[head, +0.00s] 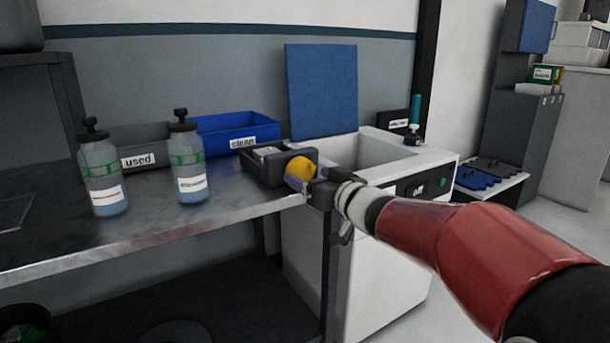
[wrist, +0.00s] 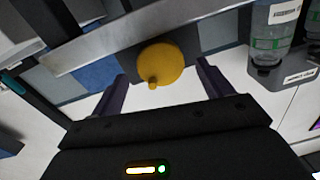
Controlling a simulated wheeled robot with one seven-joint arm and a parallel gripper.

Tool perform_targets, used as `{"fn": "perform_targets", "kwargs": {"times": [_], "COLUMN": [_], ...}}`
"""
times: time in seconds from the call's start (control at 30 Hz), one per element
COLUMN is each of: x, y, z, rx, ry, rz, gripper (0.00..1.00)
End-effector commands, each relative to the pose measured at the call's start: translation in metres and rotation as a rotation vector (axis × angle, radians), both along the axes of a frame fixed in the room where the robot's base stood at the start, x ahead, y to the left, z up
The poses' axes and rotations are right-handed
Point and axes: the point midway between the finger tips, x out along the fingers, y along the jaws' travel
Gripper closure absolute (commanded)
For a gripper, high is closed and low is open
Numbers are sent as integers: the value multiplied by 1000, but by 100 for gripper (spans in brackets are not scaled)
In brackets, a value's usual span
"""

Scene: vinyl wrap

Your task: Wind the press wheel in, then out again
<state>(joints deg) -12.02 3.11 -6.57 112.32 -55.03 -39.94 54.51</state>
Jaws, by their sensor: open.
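The press (head: 268,163) is a dark block on the right end of the metal bench, with a round yellow-orange wheel (head: 302,168) on its front face. In the wrist view the wheel (wrist: 162,63) shows as a disc with a small knob at its lower left edge. My gripper (head: 298,184) is right in front of the wheel. In the wrist view its two fingers (wrist: 160,92) stand wide apart, one on each side of the wheel and nearer to the camera, with nothing between them. I cannot tell whether a finger touches the wheel. The inside of the press is mostly hidden.
Two capped bottles (head: 102,178) (head: 188,172) stand on the metal bench (head: 235,196). A grey "used" bin (head: 142,160) and a blue "clean" bin (head: 255,130) stand behind them. A white sink unit (head: 385,160) adjoins on the right. The bench's front edge runs close below my gripper.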

Motion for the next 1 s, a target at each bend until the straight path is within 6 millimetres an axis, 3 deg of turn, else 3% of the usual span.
{"fn": "perform_targets", "kwargs": {"times": [0.2,0.5,0.83,1.0], "x": [17,19,19,19], "y": [14,15,15,15], "z": [0,0,0,0], "rx": [-1,0,-1,-6], "ry": [0,-1,-1,-5], "rz": [0,0,-1,-1], "gripper": [21,21,64,66]}}
